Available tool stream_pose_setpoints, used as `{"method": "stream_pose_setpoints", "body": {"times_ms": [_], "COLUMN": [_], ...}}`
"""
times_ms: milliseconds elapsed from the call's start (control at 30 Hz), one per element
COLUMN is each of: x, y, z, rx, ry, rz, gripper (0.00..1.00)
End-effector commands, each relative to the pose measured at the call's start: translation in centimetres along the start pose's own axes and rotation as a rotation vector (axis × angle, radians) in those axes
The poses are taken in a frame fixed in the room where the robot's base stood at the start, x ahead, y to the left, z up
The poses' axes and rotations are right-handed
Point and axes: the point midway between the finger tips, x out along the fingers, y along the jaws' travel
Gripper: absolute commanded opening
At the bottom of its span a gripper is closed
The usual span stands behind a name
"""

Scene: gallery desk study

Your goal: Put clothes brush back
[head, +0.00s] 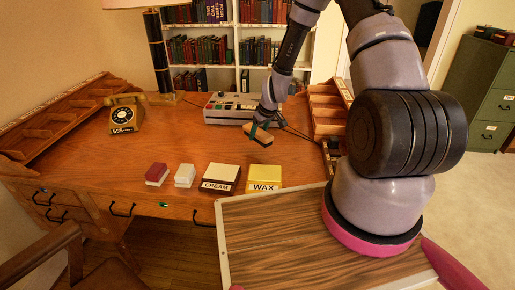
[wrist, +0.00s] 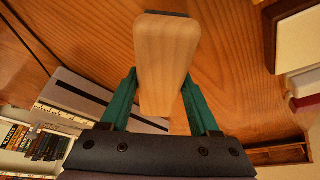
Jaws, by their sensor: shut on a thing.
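My gripper (head: 257,131) has green fingers and is shut on the brush. In the wrist view my gripper (wrist: 160,88) has one finger on each side of it. The brush looks clear of the desk top, though its height is hard to judge.
A grey device with buttons (head: 228,107) stands behind the brush. A red box (head: 157,174), a white box (head: 185,175), a CREAM box (head: 221,177) and a yellow WAX box (head: 265,177) line the front edge. A telephone (head: 126,114) stands left; wooden compartments (head: 326,118) stand right.

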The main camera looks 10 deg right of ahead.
Motion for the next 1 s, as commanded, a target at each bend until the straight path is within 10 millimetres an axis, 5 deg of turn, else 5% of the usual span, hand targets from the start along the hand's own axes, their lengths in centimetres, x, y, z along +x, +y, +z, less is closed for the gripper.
{"method": "stream_pose_setpoints", "body": {"times_ms": [433, 867, 900, 967, 1000], "x": [5.2, 5.9, 6.0, 5.9, 5.9], "y": [0.0, 0.0, 0.0, 0.0, 0.0], "z": [2.2, 2.5, 2.5, 2.5, 2.5], "rx": [0.003, 0.001, 0.002, 0.002, 0.002], "ry": [-0.001, 0.001, 0.001, 0.001, 0.001], "rz": [-0.001, 0.001, 0.001, 0.001, 0.001], "gripper": [0.10, 0.10, 0.66, 0.89, 0.92]}}
